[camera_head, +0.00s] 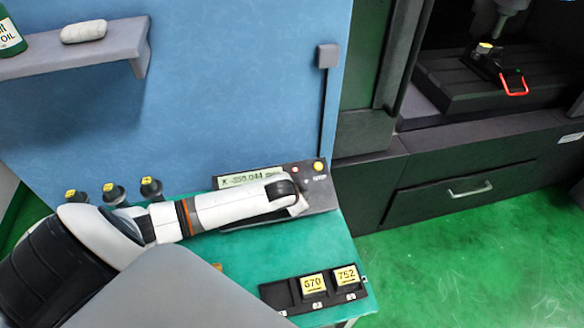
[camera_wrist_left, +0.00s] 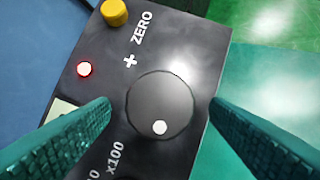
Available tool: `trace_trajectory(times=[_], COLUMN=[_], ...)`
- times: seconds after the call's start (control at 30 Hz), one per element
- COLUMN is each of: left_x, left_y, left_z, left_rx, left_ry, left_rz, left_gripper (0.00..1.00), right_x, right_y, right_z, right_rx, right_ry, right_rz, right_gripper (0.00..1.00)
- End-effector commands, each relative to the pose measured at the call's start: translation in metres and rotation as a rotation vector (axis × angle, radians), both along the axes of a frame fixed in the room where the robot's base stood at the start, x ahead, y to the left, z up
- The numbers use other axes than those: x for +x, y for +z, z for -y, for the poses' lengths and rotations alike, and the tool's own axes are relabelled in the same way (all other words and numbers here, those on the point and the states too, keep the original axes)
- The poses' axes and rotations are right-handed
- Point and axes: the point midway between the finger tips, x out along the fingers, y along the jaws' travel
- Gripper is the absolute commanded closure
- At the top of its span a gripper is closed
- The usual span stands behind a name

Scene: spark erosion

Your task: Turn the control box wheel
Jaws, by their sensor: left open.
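The dark control box (camera_head: 318,192) stands at the back of the green table, with a lit readout (camera_head: 250,178) and a yellow button (camera_head: 318,166). In the head view my left arm reaches across it and hides its wheel. In the left wrist view the round dark wheel (camera_wrist_left: 150,92) with a pale dimple lies on the box face (camera_wrist_left: 190,45), by the markings "+", "ZERO" and "x100". My left gripper (camera_wrist_left: 160,106) is open, with one green-padded finger on each side of the wheel. A gap shows beside each finger; their height above the box is unclear. My right gripper is not in view.
Several black, yellow-topped holders (camera_head: 113,193) stand at the table's back left. A black rack (camera_head: 283,296) with blocks marked 670 and 752 is at the front right. A blue panel (camera_head: 240,90) rises behind; a dark machine (camera_head: 460,150) stands right.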

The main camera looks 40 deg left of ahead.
Motion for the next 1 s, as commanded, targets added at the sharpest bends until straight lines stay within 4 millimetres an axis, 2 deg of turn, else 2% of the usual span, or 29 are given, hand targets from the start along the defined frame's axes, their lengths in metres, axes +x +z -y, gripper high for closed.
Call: trace_trajectory(times=[0.33, 0.53, 0.7, 1.0], left_x=[-0.038, -0.055, -0.061, -0.061], left_y=[0.053, 0.077, 0.086, 0.087], left_z=[0.008, 0.012, 0.013, 0.013], left_rx=[0.0, 0.0, 0.001, 0.001], left_ry=[-0.002, -0.002, 0.0, 0.0], left_rz=[0.003, 0.002, 0.0, 0.0], left_gripper=[0.29, 0.29, 0.29, 0.29], right_x=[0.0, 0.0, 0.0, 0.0], right_y=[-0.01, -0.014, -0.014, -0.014], right_z=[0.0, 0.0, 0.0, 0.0], right_rx=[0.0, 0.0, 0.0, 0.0], right_ry=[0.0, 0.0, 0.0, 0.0], right_rz=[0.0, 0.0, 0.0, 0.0], right_gripper=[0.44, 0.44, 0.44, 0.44])
